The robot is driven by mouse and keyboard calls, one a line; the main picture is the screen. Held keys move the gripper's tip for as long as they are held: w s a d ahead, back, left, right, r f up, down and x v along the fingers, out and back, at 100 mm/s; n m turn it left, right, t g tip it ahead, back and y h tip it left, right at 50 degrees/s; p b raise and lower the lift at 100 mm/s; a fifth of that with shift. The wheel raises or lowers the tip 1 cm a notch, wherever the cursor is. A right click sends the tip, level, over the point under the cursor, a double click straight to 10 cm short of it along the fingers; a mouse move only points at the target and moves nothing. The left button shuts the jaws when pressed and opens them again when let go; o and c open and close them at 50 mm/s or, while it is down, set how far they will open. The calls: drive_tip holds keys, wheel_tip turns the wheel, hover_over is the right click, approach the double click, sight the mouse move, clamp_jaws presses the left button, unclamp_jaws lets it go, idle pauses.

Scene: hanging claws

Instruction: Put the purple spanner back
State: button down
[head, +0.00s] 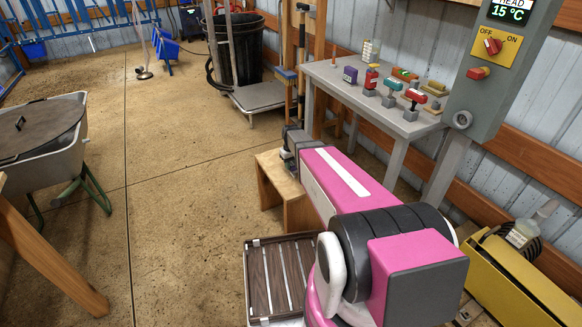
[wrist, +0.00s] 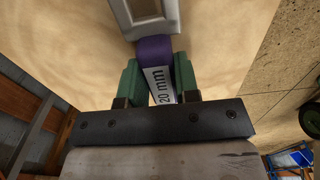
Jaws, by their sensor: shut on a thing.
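In the wrist view, my gripper (wrist: 157,82) has its two green finger pads closed on the purple spanner (wrist: 153,49). A white label reading "20 mm" runs along the spanner between the pads. A grey metal piece (wrist: 145,12) sits at the spanner's far end, cut off by the top of the picture. I cannot tell whether it is the spanner's head or a holder. In the head view, my arm reaches away over a small wooden stool (head: 270,182), and the arm hides most of the gripper and the spanner.
A grey workbench (head: 345,88) with several coloured clamp-like items stands behind on the right. A switch box (head: 497,75) rises beside it. A slatted crate (head: 250,290) lies in front, and a yellow box (head: 520,280) lies at right. The floor at left centre is clear.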

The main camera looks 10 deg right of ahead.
drive_tip(key=shift+f, duration=0.6)
drive_tip(key=shift+f, duration=0.1)
drive_tip(key=c, duration=0.8)
unclamp_jaws()
drive_tip(key=shift+c, duration=0.2)
wheel_tip(320, 180, up, 12)
drive_tip(key=s+m, duration=0.3)
drive_tip(key=s, duration=1.9)
drive_tip(key=shift+s+d+r+m, duration=0.2)
drive_tip(key=shift+s+m, duration=0.1)
drive_tip(key=shift+s, duration=0.05)
